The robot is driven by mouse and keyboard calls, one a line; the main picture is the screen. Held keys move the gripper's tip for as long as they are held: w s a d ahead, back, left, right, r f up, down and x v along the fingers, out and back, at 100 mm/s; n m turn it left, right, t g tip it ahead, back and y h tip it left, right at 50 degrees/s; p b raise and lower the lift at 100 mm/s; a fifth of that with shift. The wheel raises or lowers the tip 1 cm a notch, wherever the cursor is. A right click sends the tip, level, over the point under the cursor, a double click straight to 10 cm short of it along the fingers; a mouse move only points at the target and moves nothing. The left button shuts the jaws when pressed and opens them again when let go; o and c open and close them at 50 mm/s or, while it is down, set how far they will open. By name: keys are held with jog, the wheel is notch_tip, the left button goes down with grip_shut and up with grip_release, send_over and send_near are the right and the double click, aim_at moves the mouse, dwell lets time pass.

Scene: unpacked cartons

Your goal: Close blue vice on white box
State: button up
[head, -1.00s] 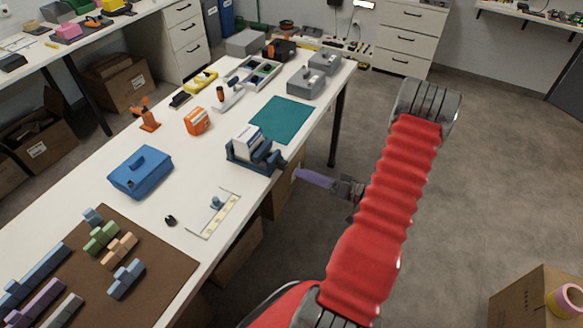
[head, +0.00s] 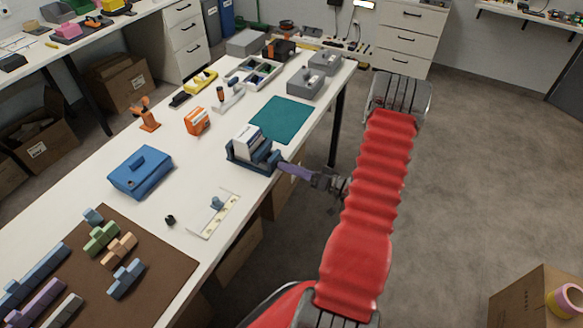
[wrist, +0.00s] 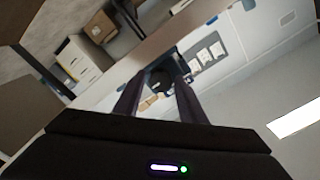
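The blue vice (head: 238,160) stands near the right edge of the white table. The white box (head: 246,139) sits upright between its jaws; whether the jaws touch the box cannot be told. My gripper (head: 281,165) reaches in from the right, its purple fingers at the vice's right end. In the wrist view my gripper (wrist: 160,82) has its two fingers apart. A dark round end of the vice (wrist: 159,78) shows between or just beyond the fingertips. Contact with it cannot be made out.
A teal mat (head: 283,119) lies behind the vice. A blue toolbox (head: 140,172), an orange box (head: 197,121) and a white plate with a blue knob (head: 213,214) stand on the table. Cartons are under it. The floor to the right is mostly clear.

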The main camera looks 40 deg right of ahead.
jog(key=c, duration=0.7)
jog(key=shift+d, duration=0.1)
jog(key=shift+c, duration=0.2)
jog(key=shift+m, duration=0.6)
jog(key=n, duration=3.3)
